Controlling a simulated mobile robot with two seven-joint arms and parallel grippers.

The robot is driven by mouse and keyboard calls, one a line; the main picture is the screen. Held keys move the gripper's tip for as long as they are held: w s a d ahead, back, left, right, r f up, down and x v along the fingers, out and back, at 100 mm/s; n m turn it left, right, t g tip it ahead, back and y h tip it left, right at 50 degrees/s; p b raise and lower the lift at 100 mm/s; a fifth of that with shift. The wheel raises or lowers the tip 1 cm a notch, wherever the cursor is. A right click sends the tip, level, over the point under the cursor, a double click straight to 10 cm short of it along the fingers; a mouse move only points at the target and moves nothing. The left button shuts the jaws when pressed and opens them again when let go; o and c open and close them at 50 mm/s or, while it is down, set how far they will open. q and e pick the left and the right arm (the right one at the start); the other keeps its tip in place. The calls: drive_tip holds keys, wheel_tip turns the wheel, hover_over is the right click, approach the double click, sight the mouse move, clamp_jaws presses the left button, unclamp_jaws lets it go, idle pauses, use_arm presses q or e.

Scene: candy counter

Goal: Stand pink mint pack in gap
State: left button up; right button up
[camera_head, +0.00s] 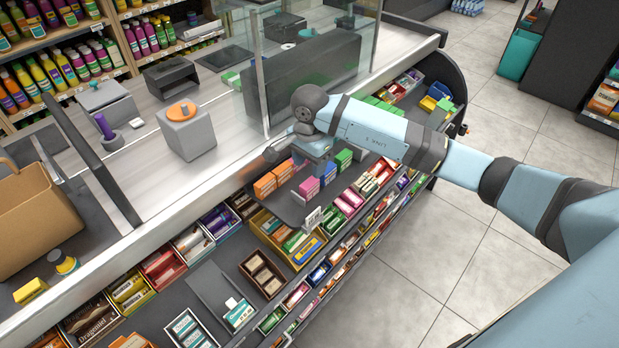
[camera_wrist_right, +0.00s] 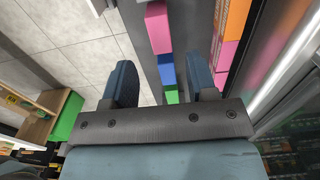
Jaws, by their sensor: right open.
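Two pink packs (camera_head: 308,188) stand on a dark display tray (camera_head: 290,210) in the head view, between orange packs (camera_head: 265,185) and green packs (camera_head: 343,157). I cannot tell which one is the mint pack of the task. My right gripper (camera_head: 316,154) is above the back of this tray and partly hides what lies under it. In the right wrist view, my right gripper (camera_wrist_right: 163,82) has its fingers apart with nothing held. A pink pack (camera_wrist_right: 157,27), a blue piece (camera_wrist_right: 166,70) and a green piece (camera_wrist_right: 171,97) show in the space between them. My left gripper is not in view.
Candy bins (camera_head: 215,220) fill the tiered shelf around the tray. A glass panel (camera_head: 312,70) and a dark screen (camera_head: 305,75) stand on the counter behind my right gripper. Orange packs (camera_wrist_right: 236,20) lie to the right in the right wrist view.

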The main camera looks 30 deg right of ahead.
sight(310, 183)
wheel_tip(310, 183, up, 5)
drive_tip(key=shift+f, duration=0.1)
drive_tip(key=shift+s+f, duration=0.1)
idle(0.6)
